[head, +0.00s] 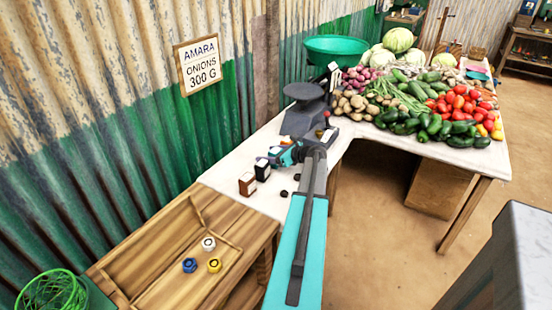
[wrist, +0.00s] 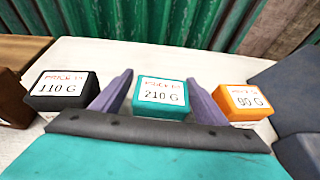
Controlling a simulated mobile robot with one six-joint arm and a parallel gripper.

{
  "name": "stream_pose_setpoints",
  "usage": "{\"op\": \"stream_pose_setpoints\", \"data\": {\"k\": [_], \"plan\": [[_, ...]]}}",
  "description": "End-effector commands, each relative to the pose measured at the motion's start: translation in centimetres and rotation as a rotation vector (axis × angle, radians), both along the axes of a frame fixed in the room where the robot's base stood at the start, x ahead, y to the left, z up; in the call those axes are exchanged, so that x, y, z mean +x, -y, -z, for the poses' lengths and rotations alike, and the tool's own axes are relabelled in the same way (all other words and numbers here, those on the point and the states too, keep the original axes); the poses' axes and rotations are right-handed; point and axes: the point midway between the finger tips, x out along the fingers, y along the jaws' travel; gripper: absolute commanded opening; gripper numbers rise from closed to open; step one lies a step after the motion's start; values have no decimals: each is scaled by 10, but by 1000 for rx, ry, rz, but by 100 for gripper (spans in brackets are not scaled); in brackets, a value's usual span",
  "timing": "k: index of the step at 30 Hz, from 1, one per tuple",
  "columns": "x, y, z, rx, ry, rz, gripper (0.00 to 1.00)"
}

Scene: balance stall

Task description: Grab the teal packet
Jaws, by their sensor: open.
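The teal packet (wrist: 161,106) stands on the white tabletop in the middle of the wrist view, with a white label reading 210 G. My gripper (wrist: 160,78) is open, with one purple finger to the left of the packet and one to the right. Gaps show between the fingers and the packet's sides, so it is not clamped. The gripper body hides the packet's lower front. In the head view my gripper (head: 287,156) is over the table by the scale, and I cannot clearly tell the packet from the gripper there.
A black 110 G packet (wrist: 62,92) stands left of the gripper, with a brown packet (head: 247,184) beyond it. An orange packet (wrist: 243,104) stands close on the right. The dark scale (head: 303,112) is behind. A wooden tray (head: 150,255) holds several small round items.

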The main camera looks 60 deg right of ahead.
Motion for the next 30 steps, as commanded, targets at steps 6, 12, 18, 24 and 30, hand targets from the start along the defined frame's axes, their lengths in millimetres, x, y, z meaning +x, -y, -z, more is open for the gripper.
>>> {"op": "stream_pose_setpoints", "data": {"k": [6,12,18,24,30], "plan": [[0,0,0,0,0,0,67],[-1,0,0,0,0,1,67],[-1,0,0,1,0,1,38],[-1,1,-1,0,1,1,17],[-1,1,-1,0,1,1,17]]}}
